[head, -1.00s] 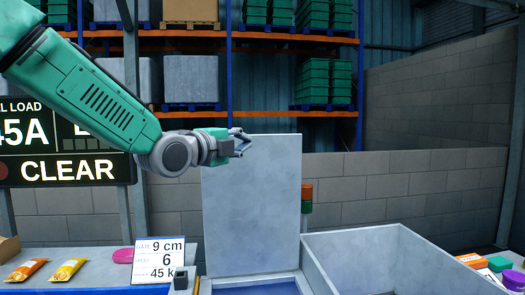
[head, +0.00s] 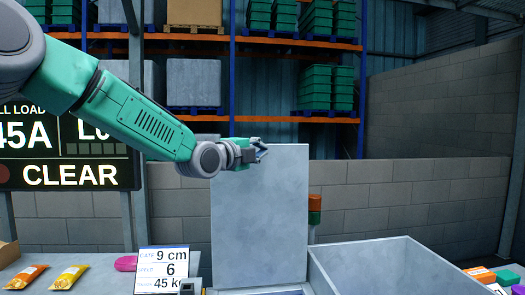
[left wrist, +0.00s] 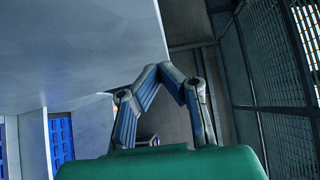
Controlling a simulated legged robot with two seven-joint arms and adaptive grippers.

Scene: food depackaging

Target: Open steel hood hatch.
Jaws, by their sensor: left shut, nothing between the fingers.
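The steel hood hatch (head: 260,220) stands upright as a flat grey panel in the middle of the head view. My left gripper (head: 264,150) is shut and empty at the panel's top edge, left of its middle. In the left wrist view the shut fingers (left wrist: 166,70) are close beside the grey panel (left wrist: 80,50); I cannot tell whether they touch it. A blue surface (left wrist: 61,138) shows below the panel there. My right gripper is not in view.
A grey open-topped bin (head: 380,260) stands right of the panel. A sign (head: 162,270) and food packets (head: 68,277) are at the left. An orange and green post (head: 314,207) stands behind the panel. Shelves with green crates (head: 328,88) are in the background.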

